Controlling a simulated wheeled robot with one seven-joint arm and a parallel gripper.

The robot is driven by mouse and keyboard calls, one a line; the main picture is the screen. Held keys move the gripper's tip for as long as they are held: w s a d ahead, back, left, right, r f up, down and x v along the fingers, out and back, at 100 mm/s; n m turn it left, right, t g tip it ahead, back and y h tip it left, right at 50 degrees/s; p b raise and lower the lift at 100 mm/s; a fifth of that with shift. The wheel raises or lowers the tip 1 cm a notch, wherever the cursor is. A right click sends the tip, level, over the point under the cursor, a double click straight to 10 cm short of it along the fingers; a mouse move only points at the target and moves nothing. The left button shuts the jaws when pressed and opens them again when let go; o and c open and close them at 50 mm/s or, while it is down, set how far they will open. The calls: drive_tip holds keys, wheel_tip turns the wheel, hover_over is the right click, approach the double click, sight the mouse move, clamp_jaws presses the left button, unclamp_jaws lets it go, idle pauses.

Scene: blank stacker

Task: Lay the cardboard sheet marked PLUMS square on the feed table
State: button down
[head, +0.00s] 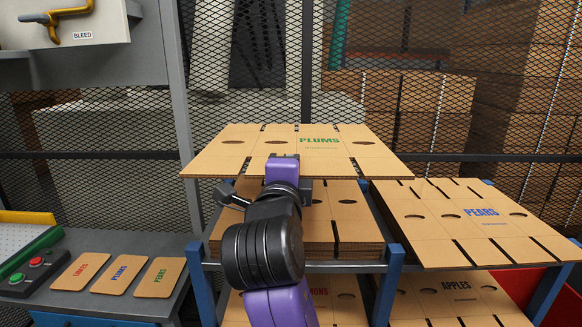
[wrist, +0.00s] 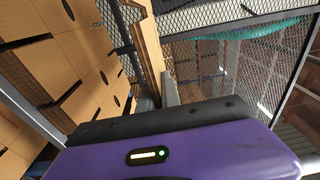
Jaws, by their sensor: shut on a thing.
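The cardboard sheet marked PLUMS (head: 225,155), brown with green lettering, slots and oval holes, is held up roughly level in the head view, above the rack's upper left stack. My gripper (head: 282,163) is shut on its near edge, left of the lettering. The jaw tips are mostly hidden by my purple wrist. I cannot make out a feed table in either view.
A blue-posted rack (head: 394,262) holds cardboard stacks below the sheet. The PEARS sheet (head: 440,215) lies at right, with APPLES (head: 440,300) below. A grey side table (head: 150,245) carries three label cards (head: 119,274) and a button box (head: 35,262). A mesh fence (head: 245,90) stands behind.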

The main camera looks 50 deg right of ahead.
drive_tip(key=r+p+v, duration=0.1)
drive_tip(key=p+v, duration=0.5)
drive_tip(key=v, duration=0.4)
drive_tip(key=s+d+r+p+v, duration=0.1)
drive_tip(key=p+v, duration=0.4)
drive_tip(key=v, duration=0.5)
drive_tip(key=shift+s+r+p, duration=0.3)
drive_tip(key=shift+r+p, duration=0.1)
drive_tip(key=shift+r, duration=0.1)
idle(0.7)
idle(0.6)
